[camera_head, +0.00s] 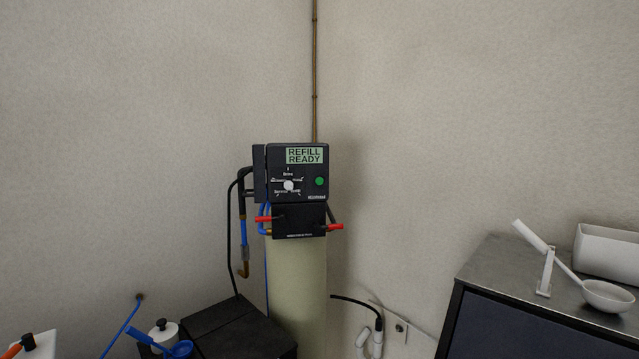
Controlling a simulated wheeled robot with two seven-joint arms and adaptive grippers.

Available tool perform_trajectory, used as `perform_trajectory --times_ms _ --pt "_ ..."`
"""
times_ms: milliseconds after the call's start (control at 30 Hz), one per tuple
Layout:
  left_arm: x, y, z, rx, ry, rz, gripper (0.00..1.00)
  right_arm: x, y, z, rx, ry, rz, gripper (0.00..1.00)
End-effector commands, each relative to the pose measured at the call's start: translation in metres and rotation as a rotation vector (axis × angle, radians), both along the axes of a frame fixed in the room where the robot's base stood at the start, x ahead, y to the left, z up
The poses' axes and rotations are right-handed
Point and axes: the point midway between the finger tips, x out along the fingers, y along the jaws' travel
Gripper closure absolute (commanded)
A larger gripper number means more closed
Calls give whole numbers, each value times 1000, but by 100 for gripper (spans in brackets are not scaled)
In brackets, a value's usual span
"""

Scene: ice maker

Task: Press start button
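A black control box (290,173) sits on top of a pale cylindrical tank (297,280) in the corner of the room. Its display (304,156) reads "REFILL READY". A round green button (320,182) is on the right of its front face. A white dial (288,185) with printed labels around it is left of the button. Neither of my grippers shows in the head view, so I cannot see where they are relative to the box.
Two red valve handles (334,227) stick out below the box, with blue and black hoses (243,225) at its left. A metal-topped cabinet (500,270) at right bears a white scoop (606,295) and white bin (608,250). A black box (238,325) stands at the tank's lower left.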

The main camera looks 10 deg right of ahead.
Motion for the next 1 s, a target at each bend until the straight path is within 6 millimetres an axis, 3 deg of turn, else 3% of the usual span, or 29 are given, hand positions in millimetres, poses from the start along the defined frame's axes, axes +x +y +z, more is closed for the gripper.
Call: perform_trajectory --times_ms 133,1000 --pt "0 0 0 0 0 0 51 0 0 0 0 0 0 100" --pt "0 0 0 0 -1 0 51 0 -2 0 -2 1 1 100"
